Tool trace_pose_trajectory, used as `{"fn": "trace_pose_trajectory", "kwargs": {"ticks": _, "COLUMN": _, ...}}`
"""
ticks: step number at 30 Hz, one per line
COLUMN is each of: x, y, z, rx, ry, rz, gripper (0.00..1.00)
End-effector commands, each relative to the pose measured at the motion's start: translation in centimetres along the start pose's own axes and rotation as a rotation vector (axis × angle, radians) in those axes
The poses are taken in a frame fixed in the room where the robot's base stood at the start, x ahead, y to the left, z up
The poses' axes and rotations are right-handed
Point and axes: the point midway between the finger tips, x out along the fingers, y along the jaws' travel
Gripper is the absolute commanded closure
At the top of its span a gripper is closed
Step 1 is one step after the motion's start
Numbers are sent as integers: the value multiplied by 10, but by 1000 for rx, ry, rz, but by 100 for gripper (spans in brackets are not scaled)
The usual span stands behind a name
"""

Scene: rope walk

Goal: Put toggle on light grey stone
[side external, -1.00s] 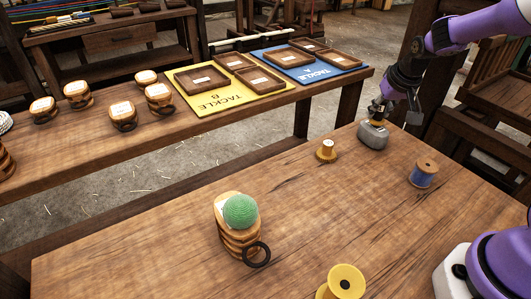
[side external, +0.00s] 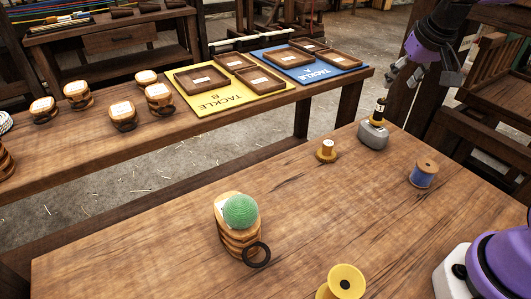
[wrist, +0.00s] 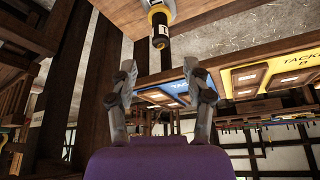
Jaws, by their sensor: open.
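The toggle (side external: 379,111), a small dark upright piece with yellow bands and a pale label, stands on top of the light grey stone (side external: 373,136) at the back right of the near table. In the wrist view the toggle (wrist: 160,31) shows at the top, with part of the stone (wrist: 156,7) behind it. My gripper (side external: 404,76) is above and to the right of the toggle, apart from it. In the wrist view its fingers (wrist: 158,66) are spread with nothing between them.
A small spool (side external: 326,150) stands left of the stone, a blue-thread spool (side external: 424,174) right of it. A green ball (side external: 240,211) sits on stacked wooden pieces beside a black ring (side external: 257,255). A yellow spool (side external: 344,282) is in front. The table's middle is clear.

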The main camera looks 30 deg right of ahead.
Motion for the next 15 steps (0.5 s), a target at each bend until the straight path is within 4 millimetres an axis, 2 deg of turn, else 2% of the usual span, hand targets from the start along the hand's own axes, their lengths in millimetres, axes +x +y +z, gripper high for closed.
{"fn": "trace_pose_trajectory", "kwargs": {"ticks": 4, "x": -16, "y": -6, "z": 5, "rx": -17, "ry": 4, "rz": -8, "gripper": 43}}
{"fn": "trace_pose_trajectory", "kwargs": {"ticks": 7, "x": -34, "y": -25, "z": 26, "rx": -80, "ry": 16, "rz": -36, "gripper": 43}}
{"fn": "trace_pose_trajectory", "kwargs": {"ticks": 12, "x": -64, "y": -60, "z": 90, "rx": -244, "ry": 45, "rz": -113, "gripper": 43}}
{"fn": "trace_pose_trajectory", "kwargs": {"ticks": 15, "x": -71, "y": -70, "z": 126, "rx": -326, "ry": 56, "rz": -153, "gripper": 43}}
